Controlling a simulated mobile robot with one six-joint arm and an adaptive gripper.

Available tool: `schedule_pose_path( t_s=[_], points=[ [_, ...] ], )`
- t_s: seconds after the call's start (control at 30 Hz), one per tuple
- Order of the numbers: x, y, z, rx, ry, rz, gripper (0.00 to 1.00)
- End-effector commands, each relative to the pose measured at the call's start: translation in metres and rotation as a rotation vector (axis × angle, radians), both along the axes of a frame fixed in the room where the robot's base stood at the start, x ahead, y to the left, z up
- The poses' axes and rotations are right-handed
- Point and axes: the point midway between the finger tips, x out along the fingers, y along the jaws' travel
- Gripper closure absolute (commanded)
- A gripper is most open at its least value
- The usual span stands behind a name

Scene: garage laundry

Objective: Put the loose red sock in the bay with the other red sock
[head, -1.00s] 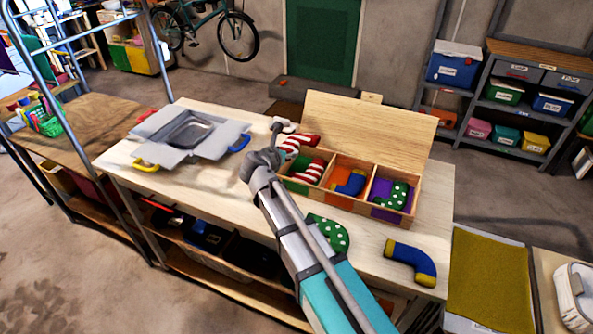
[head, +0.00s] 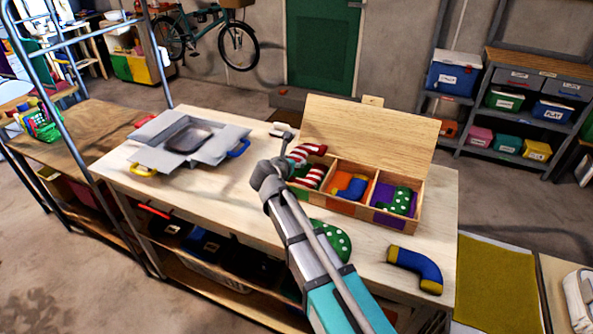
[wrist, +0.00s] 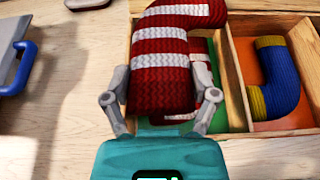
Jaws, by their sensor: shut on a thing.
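My gripper (wrist: 160,100) is shut on a loose red-and-white striped sock (wrist: 165,65). In the head view this sock (head: 305,152) is held at the left end of the wooden sorting box (head: 413,213), above its left bay. The other red striped sock (head: 312,176) lies in that left bay; in the wrist view the held sock hides most of it. The bay has a green floor (wrist: 233,90). The middle bay holds a blue sock with yellow (head: 350,187), the right bay a green dotted sock (head: 400,202). My arm partly hides the box's left end.
A loose green dotted sock (head: 333,240) and a loose blue-and-yellow sock (head: 415,268) lie on the table in front of the box. A grey open carton (head: 155,142) is at the table's left. The box's raised lid (head: 370,135) stands behind the bays.

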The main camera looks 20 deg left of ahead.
Motion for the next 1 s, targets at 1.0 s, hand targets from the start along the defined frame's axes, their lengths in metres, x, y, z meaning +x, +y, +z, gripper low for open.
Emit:
schedule_pose_path(
  t_s=[1.0],
  points=[
    [0.003,-0.003,-0.039,0.000,0.000,-0.001,0.68]
  ],
)
